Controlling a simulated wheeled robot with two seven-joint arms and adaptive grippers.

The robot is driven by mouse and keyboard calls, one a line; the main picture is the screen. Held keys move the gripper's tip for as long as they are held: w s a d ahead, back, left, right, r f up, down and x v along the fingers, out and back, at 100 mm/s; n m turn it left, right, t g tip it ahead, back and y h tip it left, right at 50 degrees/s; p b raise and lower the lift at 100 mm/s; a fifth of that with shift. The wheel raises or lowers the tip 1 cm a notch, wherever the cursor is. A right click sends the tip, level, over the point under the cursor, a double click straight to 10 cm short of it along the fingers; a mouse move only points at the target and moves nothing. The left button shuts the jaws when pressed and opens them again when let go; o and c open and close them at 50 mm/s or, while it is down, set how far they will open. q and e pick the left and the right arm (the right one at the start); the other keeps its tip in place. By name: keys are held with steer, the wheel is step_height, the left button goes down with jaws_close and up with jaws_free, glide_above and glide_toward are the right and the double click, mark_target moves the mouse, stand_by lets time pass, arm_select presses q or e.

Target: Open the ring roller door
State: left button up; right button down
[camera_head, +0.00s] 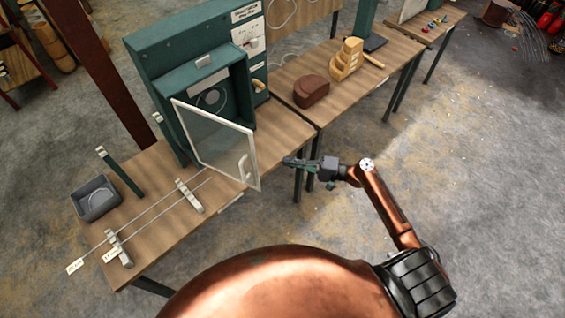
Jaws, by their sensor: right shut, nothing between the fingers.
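The ring roller (160,68) is a green machine on the wooden bench, with a box-like chamber at its front. Its door (218,148) is a clear panel in a white frame, swung well out from the chamber towards the front of the bench. A white handle (244,167) sits near the door's free edge. Inside the chamber a round coil (210,98) shows. My right gripper (290,161) is shut and empty, just right of the door's free edge. My left gripper is not in view.
Left on the bench (150,236) are a grey bin (95,199) and long thin rods on white supports (189,196). A second bench behind holds a brown block (311,91) and stepped wooden forms (346,60). The floor right of the benches is open.

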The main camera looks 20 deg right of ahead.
steer(key=w+a+p, duration=0.2)
steer(key=a+p, duration=0.2)
steer(key=a, duration=0.5)
steer(key=shift+w+a, duration=0.35)
steer(key=shift+a, duration=0.05)
steer(key=shift+f, duration=0.1)
